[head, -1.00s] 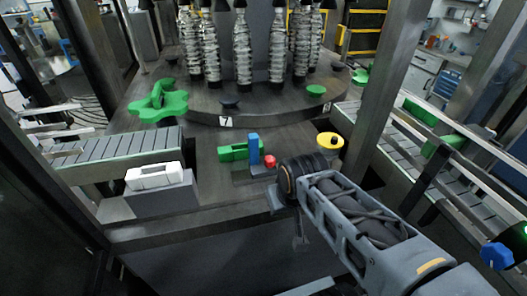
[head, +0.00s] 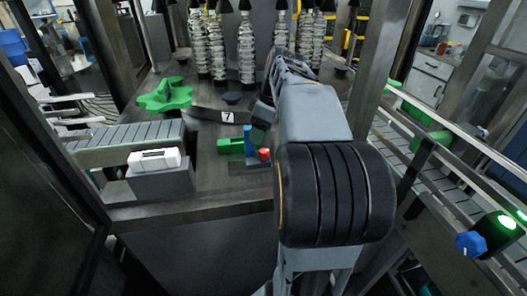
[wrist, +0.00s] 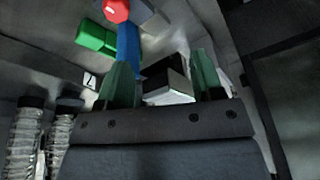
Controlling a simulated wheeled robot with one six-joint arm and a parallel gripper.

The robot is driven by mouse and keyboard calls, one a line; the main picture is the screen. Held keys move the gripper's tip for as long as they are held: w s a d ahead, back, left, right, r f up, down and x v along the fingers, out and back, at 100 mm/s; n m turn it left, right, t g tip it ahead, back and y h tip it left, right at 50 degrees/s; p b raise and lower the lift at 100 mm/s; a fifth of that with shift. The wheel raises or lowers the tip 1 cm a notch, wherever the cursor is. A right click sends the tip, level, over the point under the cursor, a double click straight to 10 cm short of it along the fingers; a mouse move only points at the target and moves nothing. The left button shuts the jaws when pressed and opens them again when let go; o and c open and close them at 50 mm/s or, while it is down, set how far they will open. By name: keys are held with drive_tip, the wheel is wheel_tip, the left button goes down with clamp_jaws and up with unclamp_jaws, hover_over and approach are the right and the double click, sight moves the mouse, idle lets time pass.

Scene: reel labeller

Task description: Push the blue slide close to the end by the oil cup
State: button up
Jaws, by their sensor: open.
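The blue slide (head: 248,140) is a small upright blue block beside a green block (head: 231,146) and a red knob (head: 265,154) in the head view. In the wrist view the blue slide (wrist: 128,48) shows just beyond the left finger, with the green block (wrist: 95,38) left of it and the red knob (wrist: 117,10) above. My gripper (wrist: 160,72) has two green fingers spread apart with nothing held. Whether a finger touches the slide I cannot tell. In the head view my arm covers the area to the right, and no oil cup shows there.
A green star wheel (head: 165,96) and wrapped bottles (head: 246,52) stand behind. A machine post (head: 380,60) and another conveyor (head: 425,140) are at right.

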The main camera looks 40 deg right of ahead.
sight(265, 150)
drive_tip(key=d+r+n+y, duration=0.1)
drive_tip(key=d+n, duration=0.2)
drive_tip(key=d, duration=0.5)
drive_tip(key=x, duration=1.2)
drive_tip(key=shift+w+a+f, duration=0.2)
drive_tip(key=shift+w+a, duration=0.05)
drive_tip(key=shift+w, duration=0.1)
drive_tip(key=shift+c, duration=0.2)
drive_tip(key=c, duration=0.9)
drive_tip(key=shift+t+b, duration=0.3)
